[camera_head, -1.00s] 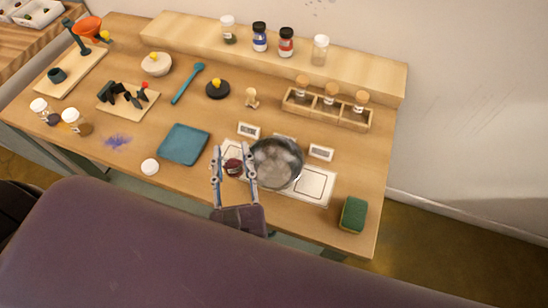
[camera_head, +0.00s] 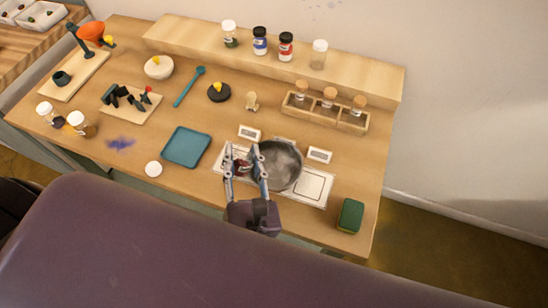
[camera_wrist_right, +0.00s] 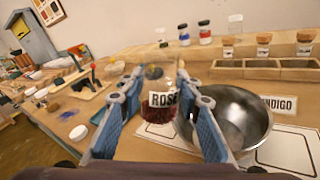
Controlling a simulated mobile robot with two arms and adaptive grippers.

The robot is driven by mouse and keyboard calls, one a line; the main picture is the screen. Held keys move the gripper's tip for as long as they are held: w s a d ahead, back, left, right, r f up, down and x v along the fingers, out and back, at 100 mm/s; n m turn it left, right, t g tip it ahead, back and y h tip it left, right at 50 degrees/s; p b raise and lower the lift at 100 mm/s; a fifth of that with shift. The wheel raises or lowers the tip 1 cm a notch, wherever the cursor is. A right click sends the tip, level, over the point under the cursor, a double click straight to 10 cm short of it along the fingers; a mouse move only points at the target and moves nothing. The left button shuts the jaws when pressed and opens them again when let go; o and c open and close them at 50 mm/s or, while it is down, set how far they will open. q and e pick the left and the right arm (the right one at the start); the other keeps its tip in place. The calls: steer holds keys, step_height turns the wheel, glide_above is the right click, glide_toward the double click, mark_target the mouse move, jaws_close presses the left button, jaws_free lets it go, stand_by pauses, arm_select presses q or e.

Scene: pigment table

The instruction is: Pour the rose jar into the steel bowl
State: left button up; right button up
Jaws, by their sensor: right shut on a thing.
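My right gripper (camera_head: 243,150) is shut on the rose jar (camera_head: 242,168), a clear jar with dark red pigment low inside. The steel bowl (camera_head: 287,166) is just right of the gripper. Its shiny inside also shows in the right wrist view (camera_wrist_right: 235,115), with no pigment that I can make out. The right finger partly overlaps the bowl's edge in both views. My left gripper is not in view.
A white marked mat (camera_head: 315,188) lies under the bowl, with small label cards (camera_head: 320,155) behind. A teal tray (camera_head: 186,147) and white lid (camera_head: 153,169) are to the left. A green sponge (camera_head: 350,215) is to the right. A rack (camera_head: 326,112) of corked jars stands behind.

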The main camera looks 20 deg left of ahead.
steer(key=shift+w+d+f+m+g+y+p, duration=0.3)
steer(key=shift+m+g, duration=0.2)
steer(key=shift+m, duration=0.95)
steer(key=shift+w+d+f+m+g+y+p, duration=0.15)
steer(key=shift+w+d+f+m+g+p, duration=0.25)
steer(key=shift+m, duration=1.1)
steer(key=shift+w+d+f+m+g+y+p, duration=0.2)
steer(key=shift+f+m+g+y+p, duration=0.3)
steer(key=shift+m, duration=0.95)
steer(key=m+p, duration=0.1)
steer(key=r+m+g+p, duration=0.1)
steer(key=r+m, duration=0.1)
steer(key=m, duration=0.1)
steer(key=shift+w+d+g+y+p, duration=0.2)
steer(key=shift+d+g+y+p, duration=0.1)
steer(key=shift+y+p, duration=0.1)
steer(key=shift+f+m, duration=0.2)
steer(key=shift+m, duration=0.1)
steer(key=shift+w+d+f+m+y+p, duration=0.15)
steer(key=shift+f+m+y, duration=0.15)
steer(key=shift+m, duration=0.2)
steer(key=shift+w+d+f+m+y+p, duration=0.1)
steer(key=shift+f+m+y+p, duration=0.05)
steer(key=shift+f+m, duration=0.3)
